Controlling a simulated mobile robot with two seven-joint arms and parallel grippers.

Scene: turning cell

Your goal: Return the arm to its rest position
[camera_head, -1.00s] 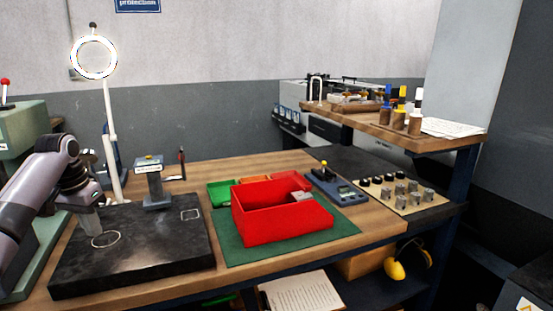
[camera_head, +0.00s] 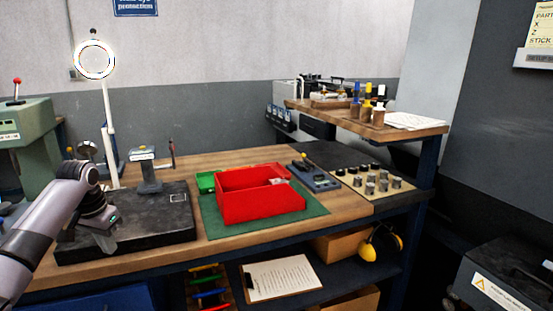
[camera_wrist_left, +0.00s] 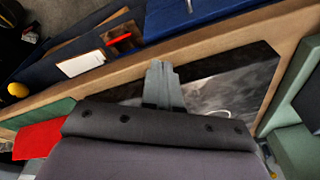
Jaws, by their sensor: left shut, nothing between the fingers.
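My left arm comes in from the left in the head view, with its gripper (camera_head: 106,243) low over the front left part of the black slab (camera_head: 150,225). The gripper is shut and empty. In the left wrist view the closed fingers (camera_wrist_left: 162,82) show in front of the slab (camera_wrist_left: 235,85) and the wooden bench edge. I cannot tell the exact gap between fingers and slab. My right gripper is not in view.
A red bin (camera_head: 262,205) stands on a green mat (camera_head: 225,229) right of the slab. A gauge stand (camera_head: 149,175) and a ring lamp (camera_head: 95,61) are behind the slab. A clipboard (camera_head: 282,278) lies on the lower shelf. A green machine (camera_head: 32,145) stands at the left.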

